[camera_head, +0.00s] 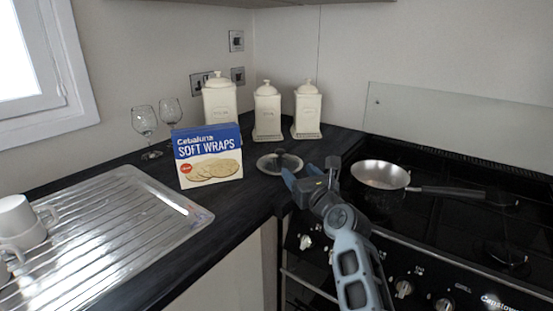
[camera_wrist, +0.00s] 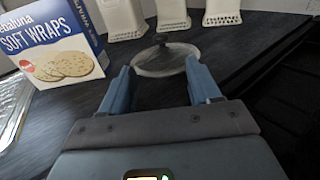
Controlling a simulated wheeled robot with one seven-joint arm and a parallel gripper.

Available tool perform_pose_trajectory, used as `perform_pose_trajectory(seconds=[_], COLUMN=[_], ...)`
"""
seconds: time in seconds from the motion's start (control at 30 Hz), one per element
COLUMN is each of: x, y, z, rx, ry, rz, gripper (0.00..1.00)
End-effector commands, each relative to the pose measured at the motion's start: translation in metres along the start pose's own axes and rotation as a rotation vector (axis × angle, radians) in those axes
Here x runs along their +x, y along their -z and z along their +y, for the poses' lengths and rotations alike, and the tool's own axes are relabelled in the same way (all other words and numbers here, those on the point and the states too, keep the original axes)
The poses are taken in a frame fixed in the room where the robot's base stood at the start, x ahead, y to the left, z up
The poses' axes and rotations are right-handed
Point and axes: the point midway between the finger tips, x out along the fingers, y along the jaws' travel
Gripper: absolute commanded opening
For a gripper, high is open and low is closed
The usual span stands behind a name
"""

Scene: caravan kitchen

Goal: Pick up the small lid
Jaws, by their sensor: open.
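The small lid (camera_head: 280,163) is round and glassy with a dark knob on top. It lies on the dark worktop to the right of the soft wraps box. My gripper (camera_head: 299,176) is just in front of the lid, on its near right side. In the wrist view, the lid (camera_wrist: 162,62) shows ahead of my open gripper (camera_wrist: 160,82). The two blue fingers are spread, with the lid beyond and partly between their tips. Nothing is held. Whether the fingers touch the lid cannot be told.
A soft wraps box (camera_head: 208,157) stands left of the lid. Three cream canisters (camera_head: 267,114) stand behind it, and two wine glasses (camera_head: 145,124) at the back left. A metal drainer (camera_head: 100,235) is at left. A pan (camera_head: 380,175) sits on the hob at right.

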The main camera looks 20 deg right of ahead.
Motion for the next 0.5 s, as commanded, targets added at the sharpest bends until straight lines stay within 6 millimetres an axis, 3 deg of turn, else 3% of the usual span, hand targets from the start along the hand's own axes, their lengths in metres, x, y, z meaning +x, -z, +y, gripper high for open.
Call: perform_pose_trajectory(seconds=[0.17,0.5], x=[0.009,0.059], y=[0.001,0.001], z=[0.000,-0.001], rx=[0.001,0.001], ry=[0.000,0.002], rz=[0.000,-0.001], gripper=[0.62,0.62])
